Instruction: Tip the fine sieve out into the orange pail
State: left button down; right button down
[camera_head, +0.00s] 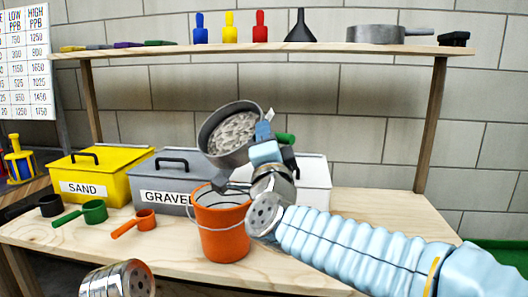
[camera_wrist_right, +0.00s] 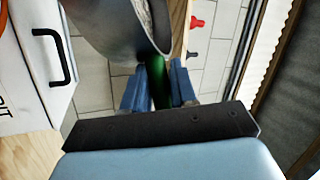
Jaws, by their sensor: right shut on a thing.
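A round grey metal sieve (camera_head: 229,132) with a green handle holds a layer of pale grey grains. It is tilted steeply, with its open side toward the head camera, above the orange pail (camera_head: 222,229). The pail stands upright on the bench with its thin wire handle at its side. My right gripper (camera_head: 266,140) is shut on the sieve's handle. In the right wrist view the green handle (camera_wrist_right: 158,85) sits between the blue fingers, with part of the sieve (camera_wrist_right: 115,22) above. No grains are seen falling. My left gripper is out of view.
Behind the pail stand a yellow SAND bin (camera_head: 98,176), a grey GRAVEL bin (camera_head: 165,172) and a white bin (camera_head: 315,180). Black, green (camera_head: 94,211) and orange scoops (camera_head: 146,219) lie at left. A shelf (camera_head: 270,48) spans the back. The bench's right side is clear.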

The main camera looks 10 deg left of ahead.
jog(key=shift+w+d+r+n+t+y+b, duration=0.1)
jog(key=shift+r+n+t+y+b, duration=0.15)
jog(key=shift+n+y+b, duration=0.3)
jog(key=shift+r+n+t+y+b, duration=0.1)
jog(key=shift+n+t+y+b, duration=0.25)
jog(key=shift+n+y+b, duration=0.15)
jog(key=n+y, duration=0.1)
jog(key=r+n+b, duration=0.1)
jog(key=shift+d+n+t+y, duration=0.1)
jog(key=shift+n+t+y, duration=0.2)
jog(key=shift+n+y, duration=0.05)
jog(key=n+y+b, duration=0.1)
jog(key=r+n+y+b, duration=0.1)
jog(key=n+y+b, duration=0.1)
jog(key=shift+s+r, duration=0.15)
jog(key=shift+s, duration=0.1)
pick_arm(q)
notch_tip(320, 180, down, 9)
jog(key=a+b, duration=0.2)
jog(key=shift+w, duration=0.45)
pick_arm(e)
jog(key=shift+s+a+r+n+g+y, duration=0.5)
jog(key=shift+n+g+y, duration=0.85)
jog(key=shift+n+y, duration=0.95)
jog(key=shift+s+a+r+n+g+y, duration=0.25)
jog(key=shift+s+r+n+g+y, duration=0.3)
jog(key=shift+n+g+y, duration=1.65)
jog(key=shift+s+a+r+n+g+y, duration=0.35)
jog(key=shift+r+n+g+y, duration=0.3)
jog(key=shift+n+y, duration=1.75)
